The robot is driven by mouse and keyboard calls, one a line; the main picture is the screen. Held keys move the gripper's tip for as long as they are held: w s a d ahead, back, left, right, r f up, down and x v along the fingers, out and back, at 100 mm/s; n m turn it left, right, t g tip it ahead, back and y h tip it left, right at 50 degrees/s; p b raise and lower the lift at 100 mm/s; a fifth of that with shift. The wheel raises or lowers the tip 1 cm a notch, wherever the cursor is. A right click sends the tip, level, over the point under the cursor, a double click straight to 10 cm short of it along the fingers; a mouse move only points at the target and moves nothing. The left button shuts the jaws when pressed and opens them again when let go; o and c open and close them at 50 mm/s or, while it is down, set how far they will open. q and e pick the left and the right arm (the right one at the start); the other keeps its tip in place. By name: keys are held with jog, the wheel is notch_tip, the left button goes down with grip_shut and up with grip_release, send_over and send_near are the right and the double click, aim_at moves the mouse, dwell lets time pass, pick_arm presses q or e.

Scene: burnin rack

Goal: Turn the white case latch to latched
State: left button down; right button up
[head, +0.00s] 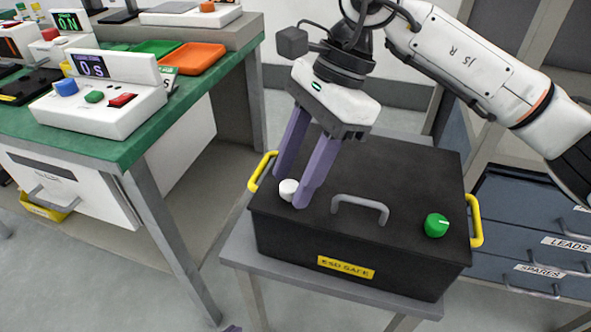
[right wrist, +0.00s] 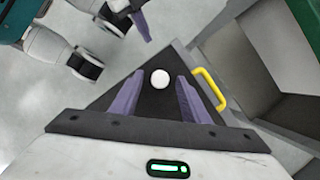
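The black case (head: 400,185) stands on a small grey table, its lid closed. The white latch (head: 288,189) is a round knob at the lid's left front. It also shows in the right wrist view (right wrist: 160,79), between the fingers. A green knob (head: 436,225) sits at the lid's right front. My right gripper (head: 288,190) is open, with its purple fingers pointing down on either side of the white latch. A gap shows between the fingers and the latch in the right wrist view. No mark showing the latch's turn is visible.
The case has a grey handle (head: 360,207) and yellow side handles (head: 474,220). A green-topped bench (head: 130,150) with devices and an orange tray (head: 193,58) stands at left. Blue drawers (head: 520,230) stand at right.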

jog(key=shift+r, duration=0.1)
jog(key=shift+w+d+r, duration=0.1)
jog(key=shift+r, duration=0.2)
pick_arm(q)
jog(key=r+p, duration=0.1)
jog(key=a+t+p, duration=0.1)
jog(key=shift+s+a+r+n+p, duration=0.2)
jog(key=shift+s+r+n+p, duration=0.1)
jog(key=shift+s+r, duration=0.1)
pick_arm(e)
jog(key=v, duration=0.9)
jog(key=shift+d+r, duration=0.15)
jog(key=shift+r, duration=0.1)
